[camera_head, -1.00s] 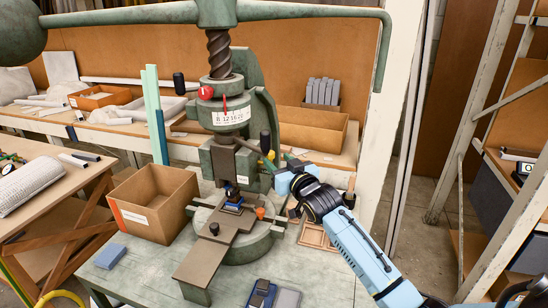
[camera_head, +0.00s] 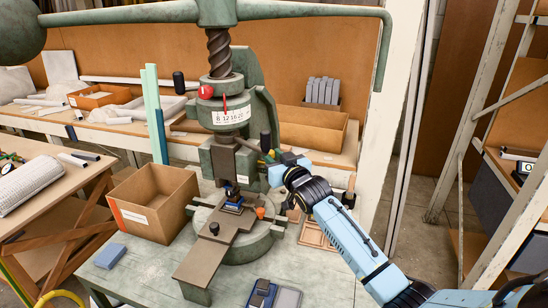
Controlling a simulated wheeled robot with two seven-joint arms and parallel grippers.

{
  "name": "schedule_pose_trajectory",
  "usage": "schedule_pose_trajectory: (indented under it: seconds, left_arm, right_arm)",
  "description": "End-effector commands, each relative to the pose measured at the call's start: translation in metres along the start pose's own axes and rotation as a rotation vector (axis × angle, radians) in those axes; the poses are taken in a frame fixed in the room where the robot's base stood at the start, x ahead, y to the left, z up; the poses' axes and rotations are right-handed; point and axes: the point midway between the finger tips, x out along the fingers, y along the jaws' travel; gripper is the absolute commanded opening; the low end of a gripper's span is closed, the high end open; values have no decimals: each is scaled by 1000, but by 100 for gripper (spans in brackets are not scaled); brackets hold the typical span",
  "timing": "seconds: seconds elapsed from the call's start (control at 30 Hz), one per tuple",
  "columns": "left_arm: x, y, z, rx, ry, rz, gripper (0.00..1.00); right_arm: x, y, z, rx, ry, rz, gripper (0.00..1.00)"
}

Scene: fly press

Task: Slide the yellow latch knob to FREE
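The green fly press (camera_head: 222,120) stands on the bench, with a dark-handled lever (camera_head: 265,142) at the right of its ram. I cannot make out the yellow latch knob now; the spot by the lever where yellow showed earlier is covered by my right gripper. My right gripper (camera_head: 270,160) reaches in from the right, its fingers beside the press's right side near the lever. Whether it touches anything, and whether its fingers are open or shut, is too small to tell. My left gripper is not in view.
A cardboard box (camera_head: 150,218) stands left of the press. A blue block (camera_head: 110,256) lies at the bench's front left. An orange knob (camera_head: 260,212) and a wooden tray (camera_head: 318,232) are below my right gripper. The long press handle (camera_head: 290,12) spans overhead.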

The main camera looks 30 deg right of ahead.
Motion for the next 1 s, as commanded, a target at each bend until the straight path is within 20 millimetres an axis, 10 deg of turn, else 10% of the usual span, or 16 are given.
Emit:
schedule_pose_trajectory:
  seconds: [0.73,0.77,1.0]
  left_arm:
    - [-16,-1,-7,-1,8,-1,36]
    - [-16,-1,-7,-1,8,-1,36]
    - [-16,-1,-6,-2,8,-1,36]
  right_arm:
    - [-17,18,0,-1,-1,2,0]
    - [-17,18,0,-1,-1,2,26]
    - [-17,18,0,-1,-1,1,47]
